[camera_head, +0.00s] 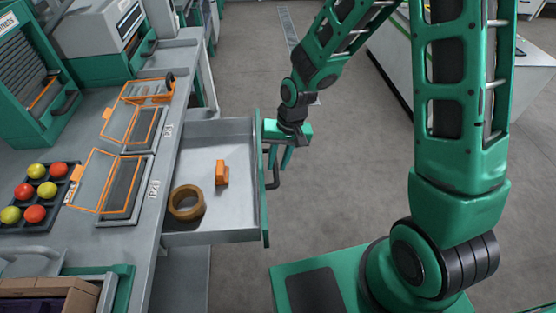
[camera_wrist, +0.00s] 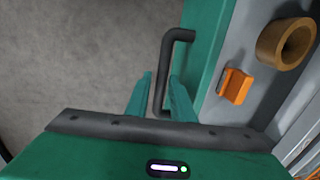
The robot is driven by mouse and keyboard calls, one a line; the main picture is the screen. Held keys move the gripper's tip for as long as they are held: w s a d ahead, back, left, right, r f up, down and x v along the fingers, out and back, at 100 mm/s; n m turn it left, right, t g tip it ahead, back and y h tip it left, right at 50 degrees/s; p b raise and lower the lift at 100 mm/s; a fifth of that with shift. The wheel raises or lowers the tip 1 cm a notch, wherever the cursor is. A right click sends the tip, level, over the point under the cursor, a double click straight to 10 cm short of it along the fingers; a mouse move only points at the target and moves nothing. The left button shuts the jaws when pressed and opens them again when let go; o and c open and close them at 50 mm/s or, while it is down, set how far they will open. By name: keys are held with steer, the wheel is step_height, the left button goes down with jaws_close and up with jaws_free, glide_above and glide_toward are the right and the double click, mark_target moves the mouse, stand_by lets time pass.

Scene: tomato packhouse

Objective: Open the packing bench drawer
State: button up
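The packing bench drawer (camera_head: 215,237) is pulled well out from the bench, with its grey inside in view. Its green front (camera_head: 264,205) carries a dark bar handle (camera_head: 275,180), also in the wrist view (camera_wrist: 168,60). My gripper (camera_head: 279,165) is at the outer side of the drawer front, by the handle. In the wrist view my gripper (camera_wrist: 160,78) has its two green fingers apart, one on each side of the handle bar, with a gap showing. I cannot tell whether either finger touches the bar.
A brown ring roll (camera_head: 174,207) and an orange block (camera_head: 222,173) sit in the drawer. The bench top (camera_head: 131,232) holds a black tray of red and yellow tomatoes (camera_head: 46,215) and orange-framed panels (camera_head: 121,183). Grey floor (camera_head: 345,160) is open right of the drawer.

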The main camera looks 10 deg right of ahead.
steer(key=shift+r, duration=0.15)
steer(key=shift+r, duration=0.25)
step_height(320, 180, up, 10)
steer(key=d, duration=0.2)
steer(key=shift+s+f, duration=0.1)
stand_by(0.4)
steer(key=s+d+r+m+h, duration=0.1)
steer(key=s+d+r, duration=0.2)
steer(key=d, duration=0.5)
steer(key=s+d+r+m+h, duration=0.1)
steer(key=s+d+r, duration=0.3)
steer(key=d, duration=0.4)
steer(key=s+d+r+m, duration=0.1)
steer(key=s+d+r, duration=0.1)
steer(key=s+d, duration=0.3)
steer(key=s+d+r+m, duration=0.2)
steer(key=s+d, duration=0.3)
steer(key=s, duration=0.6)
steer(key=shift+s+d, duration=0.15)
steer(key=shift+s, duration=0.05)
